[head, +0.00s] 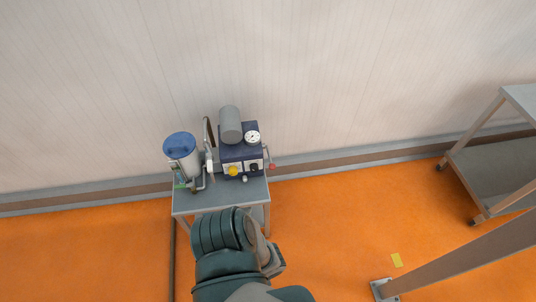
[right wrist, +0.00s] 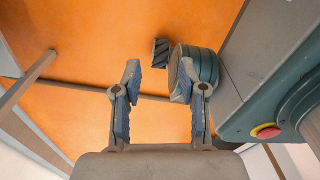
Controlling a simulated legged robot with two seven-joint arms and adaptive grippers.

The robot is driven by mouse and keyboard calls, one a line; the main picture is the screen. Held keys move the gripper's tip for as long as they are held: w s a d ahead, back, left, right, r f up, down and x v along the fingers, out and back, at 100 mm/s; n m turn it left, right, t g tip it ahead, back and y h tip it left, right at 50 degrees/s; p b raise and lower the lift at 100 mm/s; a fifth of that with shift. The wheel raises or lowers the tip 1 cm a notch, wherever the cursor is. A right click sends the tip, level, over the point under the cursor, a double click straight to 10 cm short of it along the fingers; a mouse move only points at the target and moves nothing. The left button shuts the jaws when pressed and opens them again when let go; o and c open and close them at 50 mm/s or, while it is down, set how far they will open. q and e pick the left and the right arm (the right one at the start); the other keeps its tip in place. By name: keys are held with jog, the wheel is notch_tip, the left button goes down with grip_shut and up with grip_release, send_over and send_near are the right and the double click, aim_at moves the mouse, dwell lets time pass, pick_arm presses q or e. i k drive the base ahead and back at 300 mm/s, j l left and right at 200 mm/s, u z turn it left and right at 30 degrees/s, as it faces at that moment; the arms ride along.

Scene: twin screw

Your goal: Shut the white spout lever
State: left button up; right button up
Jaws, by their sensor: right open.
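The machine (head: 240,160) stands on a small grey table near the wall in the head view. A blue-lidded canister (head: 181,153) is at its left. A small white part (head: 210,166) between canister and machine may be the white spout lever. It is too small to tell whether it is open or shut. My right gripper (right wrist: 154,82) is open and empty in the right wrist view, with orange floor behind it and no machine near its fingers. One of my arms covers the table's front in the head view. No left gripper can be made out.
The small table (head: 200,203) has little free top. A grey shelf trolley (head: 500,165) stands at the far right.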

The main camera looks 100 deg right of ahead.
aim_at(209, 155)
jog(key=z, duration=2.4)
